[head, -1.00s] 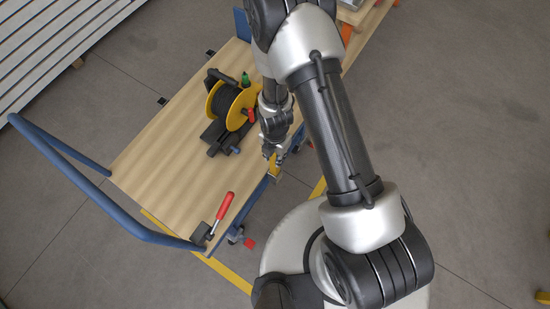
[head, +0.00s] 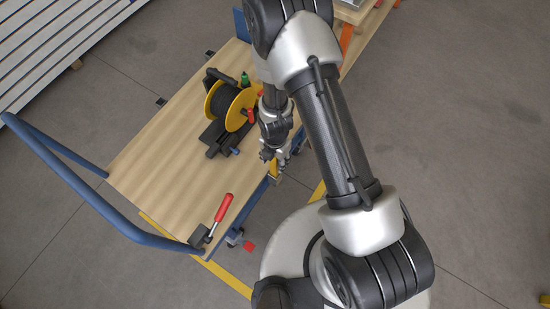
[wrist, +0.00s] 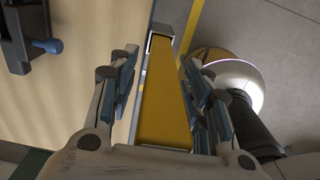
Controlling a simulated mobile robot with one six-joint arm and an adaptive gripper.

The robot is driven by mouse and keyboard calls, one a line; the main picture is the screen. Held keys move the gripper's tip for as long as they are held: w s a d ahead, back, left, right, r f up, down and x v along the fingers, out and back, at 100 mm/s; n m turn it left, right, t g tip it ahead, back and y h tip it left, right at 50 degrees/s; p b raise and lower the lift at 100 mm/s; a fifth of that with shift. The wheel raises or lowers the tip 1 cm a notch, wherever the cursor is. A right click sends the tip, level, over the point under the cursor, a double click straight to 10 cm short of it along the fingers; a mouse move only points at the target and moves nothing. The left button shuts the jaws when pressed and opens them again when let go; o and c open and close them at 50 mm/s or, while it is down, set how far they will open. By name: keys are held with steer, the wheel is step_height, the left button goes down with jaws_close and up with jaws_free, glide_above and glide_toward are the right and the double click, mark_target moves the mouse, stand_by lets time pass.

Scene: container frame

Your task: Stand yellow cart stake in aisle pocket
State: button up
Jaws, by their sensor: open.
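The yellow stake (wrist: 166,95) runs between my fingers in the wrist view, from near my palm to a grey metal pocket (wrist: 161,30) at the cart's edge. Its far end appears inside the pocket mouth; the depth is hidden. My gripper (wrist: 158,78) is open, with a finger on each side of the stake. A gap shows on the left; the right finger is close, and contact is unclear. In the head view my gripper (head: 275,160) is at the cart's right edge, and only a small part of the stake (head: 274,171) shows below it.
A blue rail (head: 75,180) rises at the cart's left end. Yellow floor tape (head: 228,276) runs beside the cart. Bare deck lies left of the reel.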

step_height(320, 180, up, 12)
steer(key=p, duration=0.6)
steer(key=shift+r, duration=0.25)
steer(key=w+d+r+m+t, duration=0.1)
steer(key=d+r+m, duration=0.1)
steer(key=r+m, duration=0.65)
steer(key=d+r+m+t, duration=0.1)
steer(key=d+r+m, duration=0.2)
steer(key=r, duration=1)
steer(key=s+d+r+m+t, duration=0.1)
steer(key=s+d+r+m, duration=0.2)
steer(key=s+r+m, duration=0.4)
steer(key=s+d+r+m+t, duration=0.1)
steer(key=s+d+r+m, duration=0.2)
steer(key=s+r+m, duration=0.4)
step_height(320, 180, up, 3)
steer(key=m, duration=0.3)
steer(key=shift+s+f+t, duration=0.15)
steer(key=shift+s+t, duration=0.15)
